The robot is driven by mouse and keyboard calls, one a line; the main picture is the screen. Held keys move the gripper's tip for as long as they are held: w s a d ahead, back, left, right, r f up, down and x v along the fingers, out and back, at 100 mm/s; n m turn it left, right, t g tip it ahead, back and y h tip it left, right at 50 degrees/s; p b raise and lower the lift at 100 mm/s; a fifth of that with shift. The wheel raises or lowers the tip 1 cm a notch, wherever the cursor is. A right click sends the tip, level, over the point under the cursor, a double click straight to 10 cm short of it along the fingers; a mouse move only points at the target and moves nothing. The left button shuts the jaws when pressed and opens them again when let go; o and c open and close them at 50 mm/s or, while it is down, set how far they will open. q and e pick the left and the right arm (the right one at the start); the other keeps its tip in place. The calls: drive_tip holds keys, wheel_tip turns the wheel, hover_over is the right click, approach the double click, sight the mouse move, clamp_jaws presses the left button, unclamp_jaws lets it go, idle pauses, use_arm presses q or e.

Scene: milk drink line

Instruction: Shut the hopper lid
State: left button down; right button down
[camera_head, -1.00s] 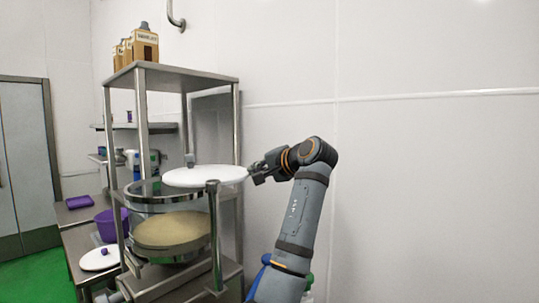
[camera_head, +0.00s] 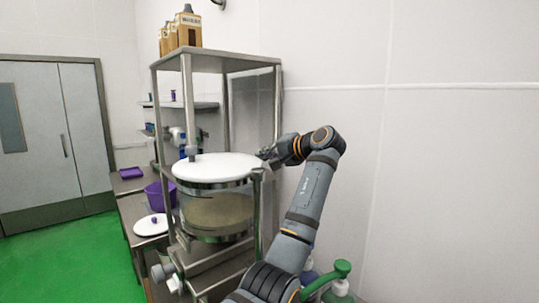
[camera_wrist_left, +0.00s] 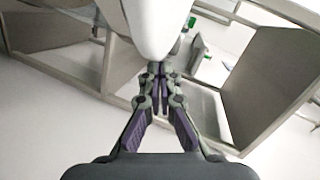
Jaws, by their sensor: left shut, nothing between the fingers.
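The hopper (camera_head: 218,212) is a clear round vessel with beige powder inside, standing in a steel frame. Its white round lid (camera_head: 213,166) lies about level over the hopper's top and covers the mouth. I cannot tell whether the rim is fully seated all round. My left gripper (camera_head: 266,155) is at the lid's right edge, shut and empty. In the left wrist view the white lid (camera_wrist_left: 160,28) fills the top middle, just beyond the shut fingertips (camera_wrist_left: 160,72); whether they touch is unclear. My right gripper is not in view.
Steel posts and a top shelf (camera_head: 215,60) with several brown cartons (camera_head: 186,30) surround the hopper. A purple bucket (camera_head: 160,193) and a small white lid (camera_head: 152,225) are at left. Green floor (camera_head: 75,255) is open at left.

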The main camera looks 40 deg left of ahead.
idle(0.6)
use_arm(q)
drive_tip(key=v, duration=1.2)
drive_tip(key=shift+a, duration=0.1)
